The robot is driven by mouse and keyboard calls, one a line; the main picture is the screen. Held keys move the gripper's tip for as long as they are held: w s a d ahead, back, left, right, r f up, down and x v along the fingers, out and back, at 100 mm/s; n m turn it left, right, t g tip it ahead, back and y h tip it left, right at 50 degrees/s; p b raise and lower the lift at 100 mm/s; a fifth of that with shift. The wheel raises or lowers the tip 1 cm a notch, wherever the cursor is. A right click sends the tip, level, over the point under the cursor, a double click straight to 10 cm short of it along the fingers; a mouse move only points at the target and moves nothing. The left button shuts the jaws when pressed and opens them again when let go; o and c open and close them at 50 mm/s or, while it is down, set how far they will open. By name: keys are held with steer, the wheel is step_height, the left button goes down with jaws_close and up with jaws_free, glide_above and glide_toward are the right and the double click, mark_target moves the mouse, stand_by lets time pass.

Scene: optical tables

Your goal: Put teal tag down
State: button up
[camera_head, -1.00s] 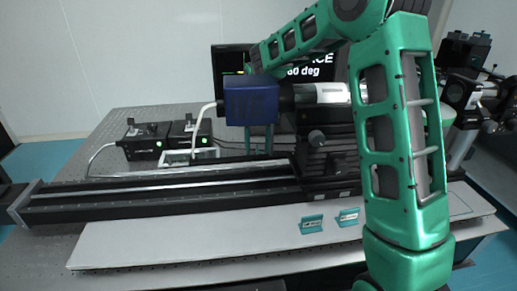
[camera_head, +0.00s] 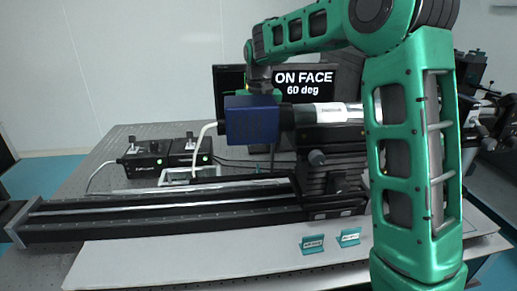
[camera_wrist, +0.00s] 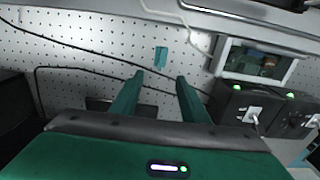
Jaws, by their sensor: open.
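A small teal tag (camera_wrist: 161,57) lies on the perforated tabletop in the wrist view, just beyond my fingertips and apart from them. My gripper (camera_wrist: 160,79) is open, with its two green fingers spread and nothing between them. In the head view my gripper's fingers are hidden behind the blue box.
The blue box (camera_head: 251,120) and its silver tube stand above the long black rail (camera_head: 150,218). Two black control boxes (camera_head: 145,160) sit at the back left, joined by cables. A screen (camera_head: 303,84) reads "ON FACE 60 deg". Cables cross the perforated table near my fingers.

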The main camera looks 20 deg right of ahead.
steer(key=o, duration=0.4)
steer(key=shift+r, duration=0.25)
steer(key=shift+o, duration=0.2)
steer(key=n+y, duration=0.5)
steer(key=n, duration=1.3)
glide_above(258, 166)
steer(key=s+d, duration=0.1)
steer(key=d, duration=0.1)
steer(key=shift+t, duration=0.4)
steer(key=f, duration=0.6)
steer(key=shift+d+f, duration=0.2)
steer(key=shift+f, duration=0.05)
steer(key=shift+x, duration=3)
